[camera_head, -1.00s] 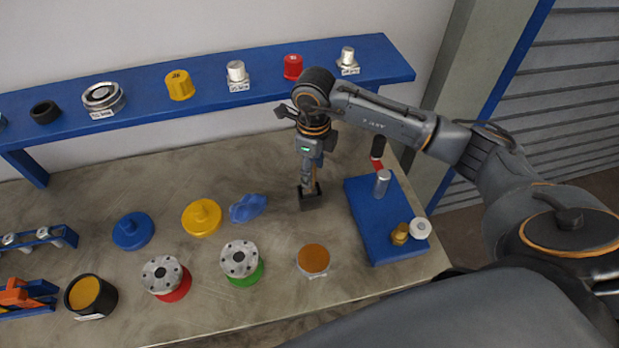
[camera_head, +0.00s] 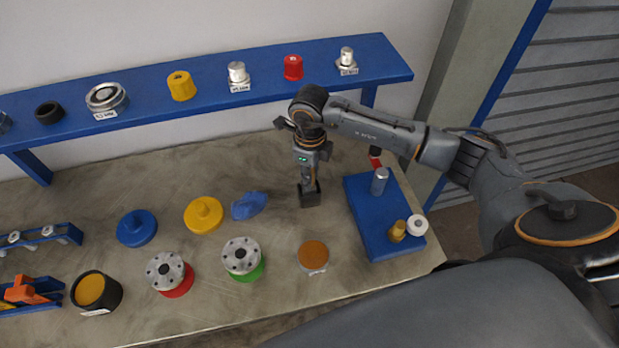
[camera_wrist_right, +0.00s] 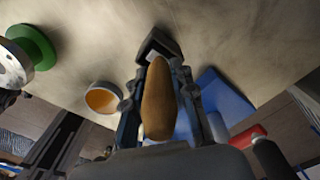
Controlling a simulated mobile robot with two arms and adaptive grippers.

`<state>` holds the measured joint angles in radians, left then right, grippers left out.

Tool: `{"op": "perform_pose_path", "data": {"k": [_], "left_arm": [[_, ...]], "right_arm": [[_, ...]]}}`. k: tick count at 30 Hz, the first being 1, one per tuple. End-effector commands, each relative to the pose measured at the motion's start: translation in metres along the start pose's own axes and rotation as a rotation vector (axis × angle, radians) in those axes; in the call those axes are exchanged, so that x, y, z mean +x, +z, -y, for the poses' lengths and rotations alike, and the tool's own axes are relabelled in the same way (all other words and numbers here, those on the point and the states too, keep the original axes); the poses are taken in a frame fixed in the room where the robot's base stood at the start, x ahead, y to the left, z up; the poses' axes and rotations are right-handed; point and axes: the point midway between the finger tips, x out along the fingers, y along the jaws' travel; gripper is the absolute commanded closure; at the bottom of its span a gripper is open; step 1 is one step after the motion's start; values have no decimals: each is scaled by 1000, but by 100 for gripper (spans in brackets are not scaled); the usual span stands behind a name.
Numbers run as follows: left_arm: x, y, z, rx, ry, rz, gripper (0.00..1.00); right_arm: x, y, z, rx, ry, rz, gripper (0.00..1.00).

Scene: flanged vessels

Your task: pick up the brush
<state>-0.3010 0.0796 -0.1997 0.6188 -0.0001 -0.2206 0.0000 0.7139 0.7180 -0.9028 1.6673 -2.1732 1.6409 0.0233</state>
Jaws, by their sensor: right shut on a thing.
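The brush (camera_head: 311,198) stands upright with its dark head down at the table, left of the blue tray. My right gripper (camera_head: 307,179) reaches down over it from above and is shut on its handle. In the right wrist view the wooden handle of the brush (camera_wrist_right: 158,105) lies between the two fingers of the right gripper (camera_wrist_right: 158,66), with the dark head beyond the fingertips. In the head view the fingers hide most of the handle. I cannot tell whether the head touches the table. My left gripper is not in view.
A blue tray (camera_head: 372,240) with several small parts is right of the brush. An orange-topped round part (camera_head: 313,255) is in front, and a blue cloth (camera_head: 248,205) lies left. A raised blue shelf (camera_head: 212,86) with several parts runs along the back.

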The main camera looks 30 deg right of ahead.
Motion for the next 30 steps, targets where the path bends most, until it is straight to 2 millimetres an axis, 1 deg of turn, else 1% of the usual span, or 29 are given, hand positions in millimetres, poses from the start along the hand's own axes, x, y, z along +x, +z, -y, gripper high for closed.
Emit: {"op": "perform_pose_path", "data": {"k": [2, 5, 8, 12, 15, 18, 23, 30], "left_arm": [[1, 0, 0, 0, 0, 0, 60], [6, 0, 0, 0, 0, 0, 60], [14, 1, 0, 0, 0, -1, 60], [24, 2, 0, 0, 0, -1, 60], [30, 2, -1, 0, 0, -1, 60], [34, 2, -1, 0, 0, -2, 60], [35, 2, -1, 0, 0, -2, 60], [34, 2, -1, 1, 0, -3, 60]], "right_arm": [[-2, 0, 0, 0, -1, 1, 100], [-10, 1, 1, 0, -2, 5, 100], [-26, 1, 1, -2, -5, 6, 100], [-56, 1, 1, -1, -5, 6, 100], [-74, 1, 1, 0, -4, 4, 100], [-89, 1, 1, 0, -2, 4, 100], [-100, 0, 0, 0, 0, 1, 100], [-101, 0, 0, 0, 0, 0, 100]]}}
